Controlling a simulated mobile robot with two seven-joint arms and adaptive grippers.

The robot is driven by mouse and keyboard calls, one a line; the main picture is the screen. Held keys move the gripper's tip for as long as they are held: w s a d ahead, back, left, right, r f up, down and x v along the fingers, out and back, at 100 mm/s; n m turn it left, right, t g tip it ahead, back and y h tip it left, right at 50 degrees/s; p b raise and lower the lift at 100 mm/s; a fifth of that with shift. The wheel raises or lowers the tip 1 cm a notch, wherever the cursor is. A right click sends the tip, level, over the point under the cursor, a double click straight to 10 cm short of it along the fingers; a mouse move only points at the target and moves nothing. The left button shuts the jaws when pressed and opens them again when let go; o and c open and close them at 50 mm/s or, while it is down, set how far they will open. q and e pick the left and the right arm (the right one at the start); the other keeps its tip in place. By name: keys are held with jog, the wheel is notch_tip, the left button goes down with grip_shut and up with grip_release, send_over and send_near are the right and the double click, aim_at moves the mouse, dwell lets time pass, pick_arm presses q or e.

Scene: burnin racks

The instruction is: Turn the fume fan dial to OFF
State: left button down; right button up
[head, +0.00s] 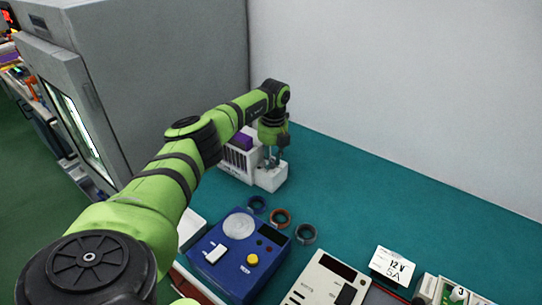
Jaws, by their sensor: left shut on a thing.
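My left arm reaches from the lower left to the back of the bench. My left gripper (271,160) points down at the low white block of the white fume fan unit (234,161), at its right side. It is shut on the fume fan dial, which is mostly hidden by the fingers. The dial's pointer and the OFF mark cannot be read here. My right gripper is not in view.
A beige meter (322,285) and a "12V 5A" card (392,264) are at the front right. A grey cabinet (160,70) stands left.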

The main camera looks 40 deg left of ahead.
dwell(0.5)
pick_arm(q)
jog(key=c, duration=1.3)
grip_release()
